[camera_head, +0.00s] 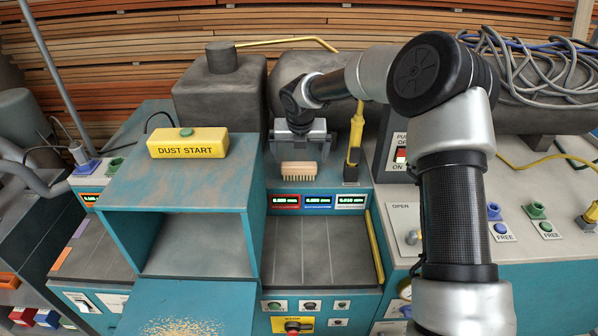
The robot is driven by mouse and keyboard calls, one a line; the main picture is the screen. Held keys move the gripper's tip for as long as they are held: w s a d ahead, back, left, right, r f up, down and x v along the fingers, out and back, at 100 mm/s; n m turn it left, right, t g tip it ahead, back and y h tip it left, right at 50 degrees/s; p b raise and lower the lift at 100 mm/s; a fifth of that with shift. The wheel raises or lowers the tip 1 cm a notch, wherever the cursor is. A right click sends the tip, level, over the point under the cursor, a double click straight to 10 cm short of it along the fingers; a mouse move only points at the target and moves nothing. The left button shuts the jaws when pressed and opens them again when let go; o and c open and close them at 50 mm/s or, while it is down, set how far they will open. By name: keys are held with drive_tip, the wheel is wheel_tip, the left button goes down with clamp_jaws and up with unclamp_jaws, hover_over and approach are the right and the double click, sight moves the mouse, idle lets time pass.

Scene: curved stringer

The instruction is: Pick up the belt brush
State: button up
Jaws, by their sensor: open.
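My gripper (299,152) is open and sits directly behind and above the brush. Its dark jaws hide part of the ledge behind the brush. I cannot tell whether the fingertips touch the brush or stand apart from it.
A yellow-handled tool (355,130) stands upright in a holder just right of the gripper. A yellow DUST START box (187,143) sits on the teal hood at left. Dark machine housings (220,95) rise behind.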

sight(299, 164)
drive_tip(key=x, duration=0.5)
drive_tip(key=shift+s+a+f, duration=0.15)
drive_tip(key=shift+s+f, duration=0.05)
drive_tip(key=shift+f, duration=0.05)
drive_tip(key=c, duration=1)
